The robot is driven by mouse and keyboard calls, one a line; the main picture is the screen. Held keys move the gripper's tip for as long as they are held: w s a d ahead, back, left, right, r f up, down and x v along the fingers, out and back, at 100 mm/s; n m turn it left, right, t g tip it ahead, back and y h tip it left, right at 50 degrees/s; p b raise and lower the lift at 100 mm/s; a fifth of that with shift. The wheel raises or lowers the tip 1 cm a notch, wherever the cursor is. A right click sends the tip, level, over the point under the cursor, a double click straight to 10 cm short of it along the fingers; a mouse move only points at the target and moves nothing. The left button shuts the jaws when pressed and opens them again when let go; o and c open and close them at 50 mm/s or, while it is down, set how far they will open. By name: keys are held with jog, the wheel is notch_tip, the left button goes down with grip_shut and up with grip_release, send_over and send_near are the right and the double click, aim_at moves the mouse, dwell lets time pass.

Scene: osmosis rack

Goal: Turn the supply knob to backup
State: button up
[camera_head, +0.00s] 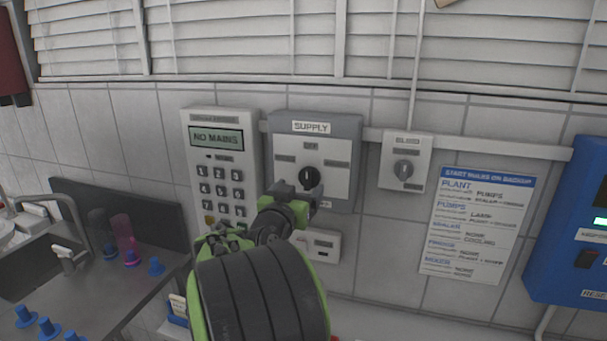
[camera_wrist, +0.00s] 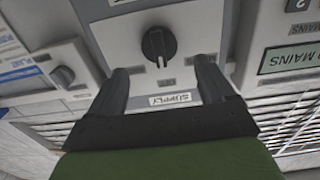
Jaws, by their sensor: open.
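The supply knob (camera_head: 309,178) is a black rotary knob on the grey panel marked SUPPLY (camera_head: 352,130), mounted on the tiled wall. Its labels are too small to read surely, though one above it looks like OFF. In the wrist view the knob (camera_wrist: 159,46) appears upside down, just beyond the two fingers. My gripper (camera_wrist: 162,78) is open, with one finger on each side below the knob and nothing between them. In the head view my gripper (camera_head: 292,192) is close in front of the panel, by the knob's lower left. The fingers look apart from the knob.
A keypad box (camera_head: 222,170) reading NO MAINS is left of the panel. A smaller box with a grey knob (camera_head: 405,164) and a paper notice (camera_head: 476,222) are to the right. A blue unit (camera_head: 570,230) is far right. A sink counter (camera_head: 130,290) with blue fittings is lower left.

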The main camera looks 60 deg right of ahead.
aim_at(307, 180)
jog(key=d, duration=0.2)
jog(key=d+p, duration=0.1)
jog(key=d, duration=0.2)
jog(key=shift+w+d, duration=0.3)
jog(key=shift+w, duration=0.1)
jog(key=shift+a, duration=0.1)
jog(key=shift+c, duration=0.2)
jog(key=c, duration=1)
